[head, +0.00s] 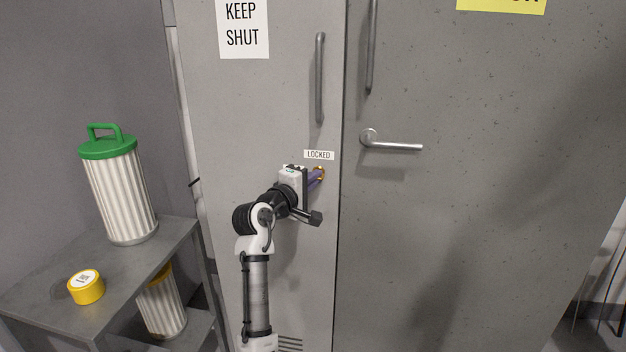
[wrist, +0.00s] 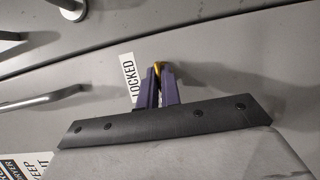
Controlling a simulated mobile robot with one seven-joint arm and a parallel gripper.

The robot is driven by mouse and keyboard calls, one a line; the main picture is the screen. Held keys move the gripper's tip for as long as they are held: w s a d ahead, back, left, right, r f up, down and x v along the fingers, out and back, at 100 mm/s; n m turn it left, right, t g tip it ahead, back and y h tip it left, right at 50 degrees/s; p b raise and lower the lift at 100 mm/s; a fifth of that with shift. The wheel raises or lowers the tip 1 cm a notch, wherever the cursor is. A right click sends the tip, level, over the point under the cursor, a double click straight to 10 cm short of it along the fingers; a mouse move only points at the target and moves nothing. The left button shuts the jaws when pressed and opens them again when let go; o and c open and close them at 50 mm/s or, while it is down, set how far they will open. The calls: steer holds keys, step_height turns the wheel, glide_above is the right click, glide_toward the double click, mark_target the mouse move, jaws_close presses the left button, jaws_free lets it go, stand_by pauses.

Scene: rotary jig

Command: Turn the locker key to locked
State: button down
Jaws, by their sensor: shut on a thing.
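The locker door (head: 270,110) is grey and closed, with a small white "LOCKED" label (head: 319,155) on it. The brass key (head: 320,172) sits at the lock just below the label, and a bit of its yellow metal shows between the fingertips in the wrist view (wrist: 157,66). My gripper (head: 316,180) has purple fingers and is at the lock, shut on the key. In the wrist view the fingers (wrist: 160,85) stand close together beside the "LOCKED" label (wrist: 128,76). The fingers hide most of the key, so its exact angle cannot be told.
A long vertical handle (head: 320,78) is above the lock. A lever handle (head: 392,143) sticks out from the right door. A grey shelf (head: 50,270) at left bears a green-lidded ribbed canister (head: 120,195) and a yellow round tin (head: 86,288).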

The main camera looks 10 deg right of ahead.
steer(key=shift+r+m, duration=0.1)
steer(key=shift+m, duration=0.2)
steer(key=shift+d+r+m+g+y+p, duration=0.15)
steer(key=shift+m+y+p, duration=1)
steer(key=shift+m, duration=0.95)
steer(key=shift+m+g+y+p, duration=0.1)
steer(key=shift+m+y+p, duration=1.05)
steer(key=shift+m, duration=0.95)
steer(key=shift+d+r+m+g+y+p, duration=0.15)
steer(key=shift+m+y+p, duration=0.7)
steer(key=shift+m+y, duration=0.9)
steer(key=shift+f+m+h, duration=0.1)
steer(key=shift+m+h, duration=0.15)
steer(key=shift+m, duration=0.3)
steer(key=c, duration=1.6)
jaws_free()
steer(key=shift+s, duration=0.1)
